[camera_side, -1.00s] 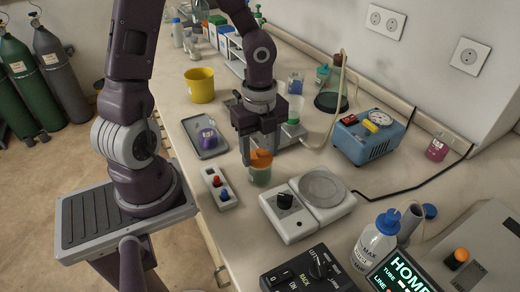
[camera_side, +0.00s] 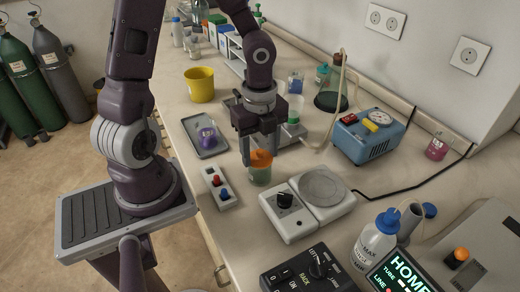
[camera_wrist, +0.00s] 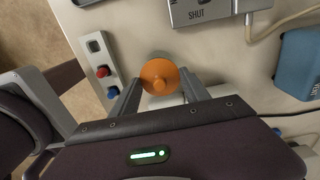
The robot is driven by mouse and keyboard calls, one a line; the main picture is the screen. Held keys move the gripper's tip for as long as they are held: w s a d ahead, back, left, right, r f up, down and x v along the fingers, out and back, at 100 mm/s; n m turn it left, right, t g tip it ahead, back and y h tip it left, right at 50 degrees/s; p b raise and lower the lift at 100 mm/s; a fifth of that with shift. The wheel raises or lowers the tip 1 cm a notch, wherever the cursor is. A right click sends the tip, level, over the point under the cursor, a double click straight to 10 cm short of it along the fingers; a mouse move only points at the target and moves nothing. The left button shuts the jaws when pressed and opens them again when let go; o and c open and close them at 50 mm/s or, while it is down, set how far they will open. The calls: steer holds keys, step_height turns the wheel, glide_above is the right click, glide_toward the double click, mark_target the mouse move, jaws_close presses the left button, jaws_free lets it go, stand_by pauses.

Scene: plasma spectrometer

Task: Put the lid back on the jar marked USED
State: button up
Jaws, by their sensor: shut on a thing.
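My gripper (camera_side: 261,155) is shut on an orange lid (camera_side: 262,158). In the wrist view the lid (camera_wrist: 160,77) sits between the two fingertips (camera_wrist: 161,78). In the side view it is at the mouth of a small clear jar (camera_side: 260,175) with green contents, which stands upright on the bench. I cannot tell whether the lid is seated on the rim or just above it.
A switch box (camera_side: 220,188) with red and blue buttons stands left of the jar, and a white round-topped device (camera_side: 308,203) stands right. A grey tray (camera_side: 190,121) holds a purple jar (camera_side: 208,137). A blue instrument (camera_side: 365,137) is at the right. A box marked SHUT (camera_wrist: 205,12) is behind.

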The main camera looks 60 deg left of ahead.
stand_by(0.4)
steer(key=o, duration=1.4)
steer(key=shift+o, duration=0.3)
steer(key=o, duration=0.4)
steer(key=shift+r, duration=3.45)
jaws_close()
